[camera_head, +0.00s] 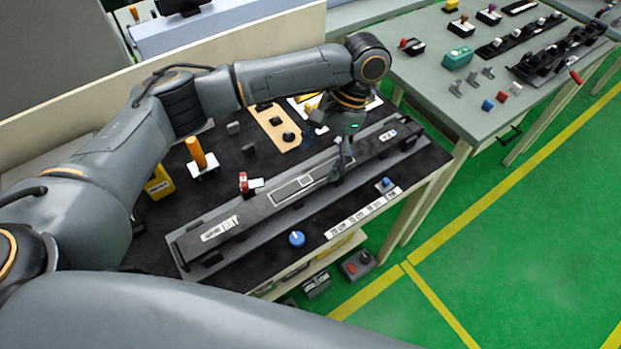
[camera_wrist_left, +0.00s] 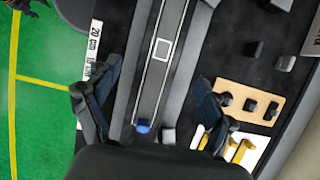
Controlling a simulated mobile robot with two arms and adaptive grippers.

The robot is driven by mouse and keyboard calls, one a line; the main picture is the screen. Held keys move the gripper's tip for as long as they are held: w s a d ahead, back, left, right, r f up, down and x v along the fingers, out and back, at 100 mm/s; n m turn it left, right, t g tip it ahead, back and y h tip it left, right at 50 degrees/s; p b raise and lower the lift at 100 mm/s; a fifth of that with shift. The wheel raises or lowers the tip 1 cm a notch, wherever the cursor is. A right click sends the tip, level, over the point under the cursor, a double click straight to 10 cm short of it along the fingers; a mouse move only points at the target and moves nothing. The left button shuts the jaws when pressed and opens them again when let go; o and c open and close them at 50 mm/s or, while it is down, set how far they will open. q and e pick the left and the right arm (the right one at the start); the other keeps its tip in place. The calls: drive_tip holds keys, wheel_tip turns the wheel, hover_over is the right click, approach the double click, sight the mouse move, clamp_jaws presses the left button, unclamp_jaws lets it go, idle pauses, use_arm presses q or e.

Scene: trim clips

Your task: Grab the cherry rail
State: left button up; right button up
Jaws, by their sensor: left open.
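A long dark grey rail (camera_head: 262,207) with pale outlined panels and a white label lies in a grey holder on the black bench top. I cannot make out a cherry colour on it. My left gripper (camera_head: 342,160) is over the rail, right of its middle. In the left wrist view, the open fingers of my left gripper (camera_wrist_left: 157,76) are on either side of the rail (camera_wrist_left: 157,65), and nothing shows held between them. I cannot tell how high the fingertips are above it. My right gripper is out of view.
Near the rail are an orange post (camera_head: 196,152), a small red part (camera_head: 243,183), a blue knob (camera_head: 297,239) and a wooden plate (camera_head: 274,126). A grey-green table (camera_head: 440,85) with several small parts stands at the back right. Green floor (camera_head: 480,260) is clear at right.

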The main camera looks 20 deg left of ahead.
sight(311, 177)
use_arm(q)
drive_tip(key=shift+a+f, duration=0.15)
drive_tip(key=shift+f, duration=0.45)
drive_tip(key=shift+a+f, duration=0.1)
drive_tip(key=shift+f, duration=0.15)
drive_tip(key=shift+s+a+f+p, duration=0.15)
drive_tip(key=shift+s+f+p, duration=0.15)
drive_tip(key=shift+f+p, duration=0.25)
drive_tip(key=x, duration=0.2)
drive_tip(key=shift+s+f+p, duration=0.25)
drive_tip(key=shift+f+p, duration=0.05)
drive_tip(key=shift+s+a+f, duration=0.1)
drive_tip(key=shift+f, duration=0.45)
drive_tip(key=c, duration=1.3)
drive_tip(key=shift+c, duration=1.1)
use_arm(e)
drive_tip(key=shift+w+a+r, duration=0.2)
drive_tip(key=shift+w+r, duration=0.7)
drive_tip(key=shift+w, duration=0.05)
